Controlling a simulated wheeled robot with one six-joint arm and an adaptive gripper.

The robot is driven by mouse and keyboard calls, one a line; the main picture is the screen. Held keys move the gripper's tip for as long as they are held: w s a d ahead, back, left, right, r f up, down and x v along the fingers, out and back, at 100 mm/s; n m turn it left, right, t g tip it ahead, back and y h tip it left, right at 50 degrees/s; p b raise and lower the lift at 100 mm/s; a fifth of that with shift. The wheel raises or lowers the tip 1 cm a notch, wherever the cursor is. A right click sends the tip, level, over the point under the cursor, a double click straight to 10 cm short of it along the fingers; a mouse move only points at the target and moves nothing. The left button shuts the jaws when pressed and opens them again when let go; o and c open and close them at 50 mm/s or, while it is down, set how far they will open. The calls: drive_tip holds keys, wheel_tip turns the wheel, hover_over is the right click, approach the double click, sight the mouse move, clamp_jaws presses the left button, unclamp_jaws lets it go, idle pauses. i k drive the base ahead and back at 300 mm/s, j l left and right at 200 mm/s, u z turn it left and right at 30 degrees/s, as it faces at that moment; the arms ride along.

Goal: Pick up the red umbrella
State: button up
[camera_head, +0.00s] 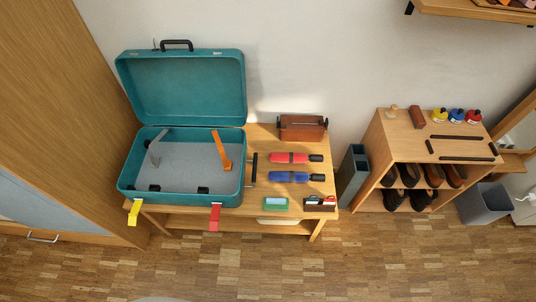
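The red umbrella (288,158) is folded and lies on the wooden bench, to the right of the open teal suitcase. Its dark end points right. A blue folded umbrella (288,176) lies parallel to it, just nearer to me, with a small gap between them. My gripper is not in view, and nothing covers the red umbrella.
The open suitcase (183,200) fills the left of the bench (258,205). A thin dark bar (254,168) lies left of the umbrellas. A brown case (302,127) stands behind them; a green-framed item (276,204) lies in front. A shoe shelf (385,133) stands right.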

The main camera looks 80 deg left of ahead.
sight(274, 156)
drive_tip(key=u, duration=1.7)
drive_tip(key=i+l+u, duration=0.35)
drive_tip(key=l+u, duration=0.2)
drive_tip(key=l, duration=0.15)
drive_tip(key=i+l+u, duration=0.1)
drive_tip(key=l+u, duration=0.15)
drive_tip(key=i+j, duration=0.2)
drive_tip(key=i, duration=0.25)
